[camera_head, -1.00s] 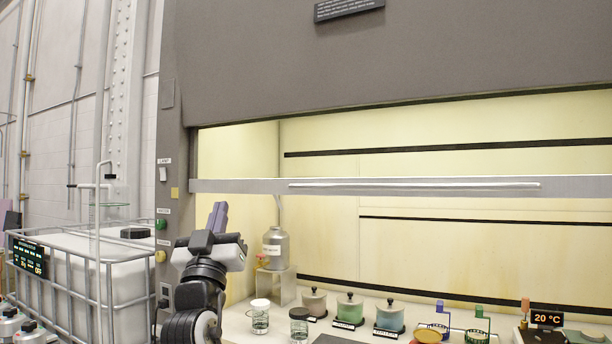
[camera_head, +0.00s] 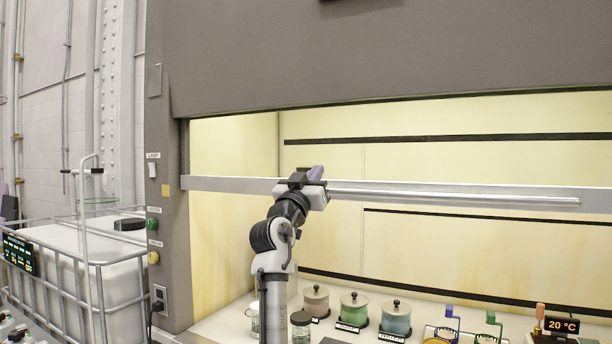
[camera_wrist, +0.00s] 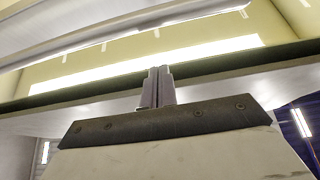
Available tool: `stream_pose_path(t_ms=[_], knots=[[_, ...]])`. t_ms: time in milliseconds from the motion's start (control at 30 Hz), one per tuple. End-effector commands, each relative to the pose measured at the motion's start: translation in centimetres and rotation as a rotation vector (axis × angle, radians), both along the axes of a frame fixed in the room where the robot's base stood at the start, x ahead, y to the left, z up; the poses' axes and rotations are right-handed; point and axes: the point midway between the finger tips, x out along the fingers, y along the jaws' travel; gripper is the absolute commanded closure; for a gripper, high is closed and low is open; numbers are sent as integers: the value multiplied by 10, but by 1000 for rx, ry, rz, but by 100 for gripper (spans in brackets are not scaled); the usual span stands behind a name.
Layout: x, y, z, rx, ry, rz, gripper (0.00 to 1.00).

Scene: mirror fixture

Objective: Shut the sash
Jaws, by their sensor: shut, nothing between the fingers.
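The sash of the fume hood shows in the head view as a silver bottom rail (camera_head: 232,184) crossing the opening, with a long bar handle (camera_head: 450,197) along its front. The rail stands well above the work surface, so the hood is open below it. My gripper (camera_head: 316,172) is at the rail's height, in front of it near the handle's left end; I cannot tell whether it touches. In the wrist view my gripper (camera_wrist: 157,72) has its two grey fingers together with nothing between them. The hood's lit interior shows beyond them.
Lidded jars (camera_head: 353,311) and other small items stand on the hood floor below the rail. A temperature display (camera_head: 562,325) is at the right. A caged white tank (camera_head: 100,265) stands left of the hood post. The opening under the rail is otherwise clear.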

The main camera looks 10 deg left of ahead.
Motion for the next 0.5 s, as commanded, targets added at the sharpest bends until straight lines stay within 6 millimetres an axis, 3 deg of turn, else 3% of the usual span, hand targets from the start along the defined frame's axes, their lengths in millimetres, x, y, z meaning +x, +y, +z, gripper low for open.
stream_pose_path(t_ms=[33, 67, 100, 200, 500], knots=[[9, -4, 13, -1, 1, -1, 100], [14, -4, 12, -1, 4, 0, 100], [14, -3, -2, -1, 4, 1, 100], [15, -4, -15, -2, 3, 1, 100], [17, -5, -33, -1, -1, 2, 100]])
